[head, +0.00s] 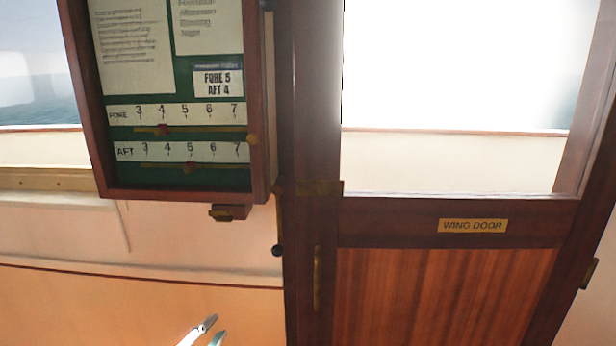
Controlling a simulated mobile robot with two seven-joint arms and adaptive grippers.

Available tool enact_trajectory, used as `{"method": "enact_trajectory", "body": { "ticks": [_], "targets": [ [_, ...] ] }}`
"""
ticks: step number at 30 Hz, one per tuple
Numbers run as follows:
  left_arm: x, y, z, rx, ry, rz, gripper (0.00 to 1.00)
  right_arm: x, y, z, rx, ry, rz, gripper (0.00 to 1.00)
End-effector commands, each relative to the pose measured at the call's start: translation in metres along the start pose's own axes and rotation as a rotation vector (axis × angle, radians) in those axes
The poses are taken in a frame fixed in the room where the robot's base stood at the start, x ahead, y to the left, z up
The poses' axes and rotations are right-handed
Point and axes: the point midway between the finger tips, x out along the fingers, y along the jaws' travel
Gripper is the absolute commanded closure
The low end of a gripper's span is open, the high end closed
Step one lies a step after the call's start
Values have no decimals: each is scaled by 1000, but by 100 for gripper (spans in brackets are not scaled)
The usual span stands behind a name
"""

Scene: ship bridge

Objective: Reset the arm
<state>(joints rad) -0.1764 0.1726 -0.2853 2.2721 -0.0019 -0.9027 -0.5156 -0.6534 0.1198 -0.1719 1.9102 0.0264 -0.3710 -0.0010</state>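My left gripper (208,332) shows only by its two fingertips at the bottom edge of the head view, left of the middle. The tips stand apart with a gap between them, and nothing shows in the gap. They are well below the wall cabinet and left of the wing door. The rest of my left arm is out of the picture. My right gripper and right arm are not in view.
A wooden cabinet (183,193) with FORE and AFT slider scales hangs at the upper left. The wooden wing door (440,290), with a window and brass label (473,226), is on the right. A pale wall (120,305) fills the lower left.

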Motion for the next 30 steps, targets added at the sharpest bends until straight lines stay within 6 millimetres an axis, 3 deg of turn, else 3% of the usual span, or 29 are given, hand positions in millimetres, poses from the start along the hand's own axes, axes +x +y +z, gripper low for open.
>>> {"method": "enact_trajectory", "body": {
  "ticks": [1,5,9,12,15,21,30],
  "targets": [
    [-2,38,19,-84,-20,53,79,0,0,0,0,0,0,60],
    [-16,118,58,-308,-68,150,79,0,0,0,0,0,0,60],
    [-47,198,98,-541,-143,231,79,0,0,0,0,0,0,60],
    [-73,244,122,-680,-198,267,79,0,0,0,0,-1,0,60],
    [-96,276,139,-785,-244,287,79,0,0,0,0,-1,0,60],
    [-118,302,153,-879,-284,298,79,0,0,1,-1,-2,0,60],
    [-118,302,153,-882,-285,298,79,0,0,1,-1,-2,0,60]
  ]
}}
